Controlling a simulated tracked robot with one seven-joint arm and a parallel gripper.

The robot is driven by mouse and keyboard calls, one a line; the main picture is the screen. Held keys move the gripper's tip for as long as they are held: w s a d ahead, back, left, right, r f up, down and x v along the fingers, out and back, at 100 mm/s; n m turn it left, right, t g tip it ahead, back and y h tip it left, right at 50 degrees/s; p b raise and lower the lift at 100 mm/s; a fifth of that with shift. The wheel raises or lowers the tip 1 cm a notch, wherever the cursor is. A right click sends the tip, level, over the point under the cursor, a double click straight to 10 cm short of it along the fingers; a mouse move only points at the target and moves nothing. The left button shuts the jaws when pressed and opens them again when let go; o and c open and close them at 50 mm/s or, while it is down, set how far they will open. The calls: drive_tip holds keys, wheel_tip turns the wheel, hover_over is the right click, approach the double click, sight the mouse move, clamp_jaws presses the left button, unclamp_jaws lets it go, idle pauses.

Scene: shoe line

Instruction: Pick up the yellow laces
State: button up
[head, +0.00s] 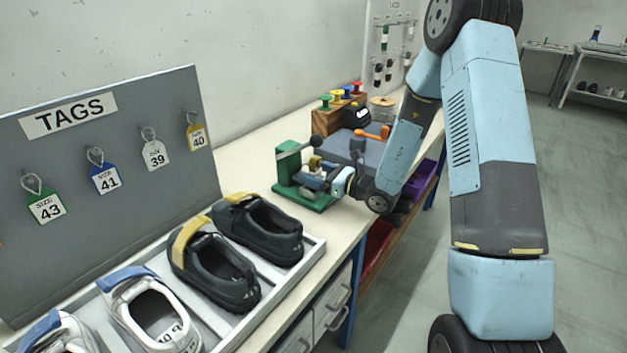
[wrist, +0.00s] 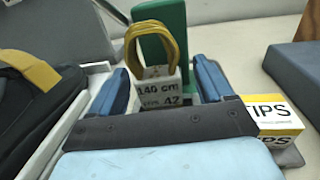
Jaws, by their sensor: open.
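The yellow laces (wrist: 150,32) form a looped bundle in a white paper band (wrist: 158,90) printed "140 cm" and "42". They stand upright in the wrist view, in front of a green post. My gripper (wrist: 162,80) is open, with one blue finger to the left of the band and one to the right. I see a gap on the left side; contact on the right I cannot tell. In the head view the laces (head: 315,163) are a small yellow patch by the green press, partly hidden by my gripper (head: 316,178).
A green press (head: 290,168) stands right behind the laces. A yellow and white TIPS box (wrist: 272,115) is close to my right finger. A grey shoe tray (head: 312,250) with dark and white shoes lies to the left. Spools (head: 337,95) stand farther back on the bench.

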drive_tip(key=shift+x, duration=1.1)
drive_tip(key=shift+c, duration=0.2)
drive_tip(key=c, duration=1.1)
drive_tip(key=shift+r, duration=0.1)
